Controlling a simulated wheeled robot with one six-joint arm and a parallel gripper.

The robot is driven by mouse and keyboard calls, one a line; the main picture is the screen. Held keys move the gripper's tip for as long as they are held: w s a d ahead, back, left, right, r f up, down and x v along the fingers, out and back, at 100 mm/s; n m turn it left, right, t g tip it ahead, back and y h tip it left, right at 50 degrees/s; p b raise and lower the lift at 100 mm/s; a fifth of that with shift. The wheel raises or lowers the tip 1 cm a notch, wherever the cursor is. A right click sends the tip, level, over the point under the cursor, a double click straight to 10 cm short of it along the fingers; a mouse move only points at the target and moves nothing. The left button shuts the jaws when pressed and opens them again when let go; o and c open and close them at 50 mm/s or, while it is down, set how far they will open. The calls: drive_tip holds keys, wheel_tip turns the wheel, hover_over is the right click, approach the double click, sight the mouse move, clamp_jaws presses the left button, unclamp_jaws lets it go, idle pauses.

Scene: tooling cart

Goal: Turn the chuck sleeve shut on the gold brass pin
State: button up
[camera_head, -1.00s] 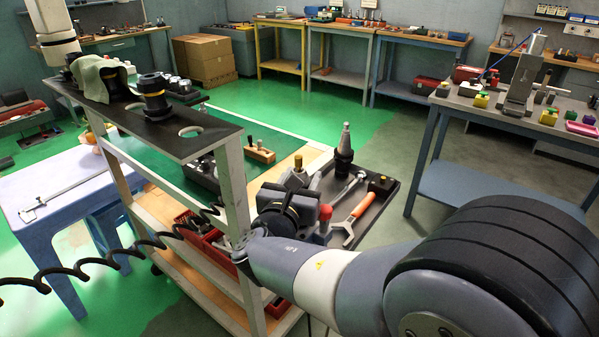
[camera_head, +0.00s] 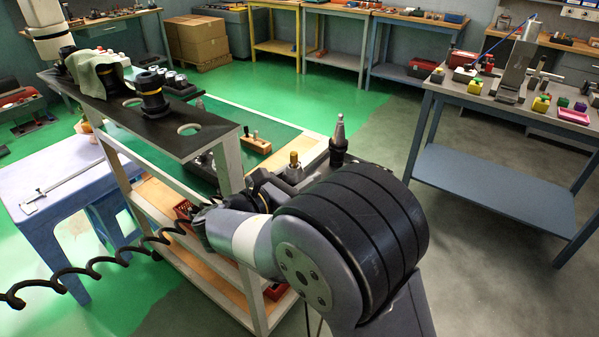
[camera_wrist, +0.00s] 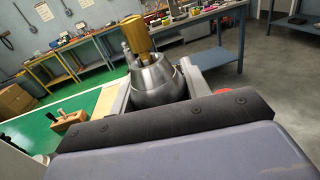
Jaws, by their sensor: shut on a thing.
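In the wrist view the silver chuck sleeve (camera_wrist: 157,80) sits between the two grey fingers of my gripper (camera_wrist: 157,84), which is shut on it. The gold brass pin (camera_wrist: 138,38) stands out of the top of the sleeve. Its lower end is hidden inside the chuck. In the head view the pin's gold top (camera_head: 293,160) shows just above my arm.
A tapered tool holder (camera_head: 339,142) stands close right of the pin. The cart's black top shelf (camera_head: 165,126) and its upright rise at the left. A wooden block (camera_head: 257,146) with pegs lies behind. A blue bench (camera_head: 490,185) stands right, with floor between.

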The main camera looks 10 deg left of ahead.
drive_tip(key=o, duration=1)
drive_tip(key=shift+s+a, duration=0.1)
drive_tip(key=v, duration=1)
drive_tip(key=shift+s+a+b, duration=0.15)
drive_tip(key=shift+s+b, duration=0.1)
drive_tip(key=shift+b, duration=0.15)
drive_tip(key=x, duration=1.1)
drive_tip(key=shift+s+p, duration=0.1)
drive_tip(key=shift+p, duration=0.3)
drive_tip(key=shift+n+y, duration=0.3)
drive_tip(key=shift+y, duration=0.1)
